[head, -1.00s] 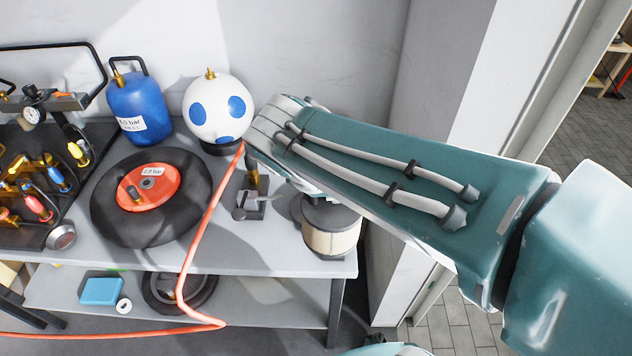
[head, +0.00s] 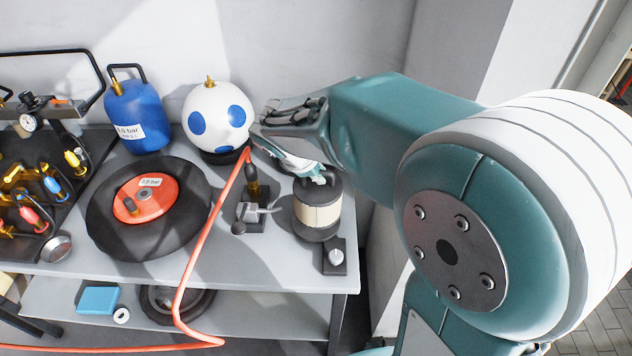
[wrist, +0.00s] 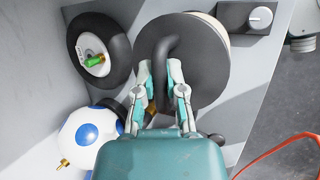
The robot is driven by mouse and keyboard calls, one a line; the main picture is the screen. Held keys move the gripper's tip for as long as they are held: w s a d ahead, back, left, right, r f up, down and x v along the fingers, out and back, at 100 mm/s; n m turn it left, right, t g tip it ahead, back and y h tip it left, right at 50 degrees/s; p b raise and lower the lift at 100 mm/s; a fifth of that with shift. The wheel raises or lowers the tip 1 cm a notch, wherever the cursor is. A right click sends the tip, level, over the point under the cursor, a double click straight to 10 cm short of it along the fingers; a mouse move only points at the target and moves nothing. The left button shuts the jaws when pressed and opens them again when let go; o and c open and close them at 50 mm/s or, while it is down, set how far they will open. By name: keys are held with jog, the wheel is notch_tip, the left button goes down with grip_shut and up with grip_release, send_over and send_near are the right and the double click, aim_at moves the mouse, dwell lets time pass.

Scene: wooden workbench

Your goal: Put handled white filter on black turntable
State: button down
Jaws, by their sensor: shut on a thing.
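The handled white filter (head: 318,213) is a short cylinder with a cream band, dark ends and a dark handle on its lid. It stands upright at the right end of the bench. In the wrist view its dark round lid (wrist: 208,65) fills the upper middle. My gripper (head: 312,176) is shut on the handle from above; in the wrist view its fingers (wrist: 160,75) sit on either side of it. A dark round edge directly below the filter seems to be the black turntable (head: 316,238), mostly hidden. I cannot tell whether they touch.
A dark box with a pale knob (head: 335,257) lies in front of the filter. A lever fixture (head: 252,208) and orange hose (head: 205,235) are left. The blue-spotted white ball (head: 212,115) is behind left. A black wheel (wrist: 98,55) shows in the wrist view.

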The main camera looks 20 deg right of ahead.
aim_at(311, 181)
jog(key=shift+w+a+f, duration=0.1)
jog(key=shift+w+f, duration=0.8)
jog(key=shift+f, duration=0.2)
jog(key=shift+w+f, duration=0.15)
jog(key=shift+f, duration=1.6)
jog(key=c, duration=0.7)
grip_release()
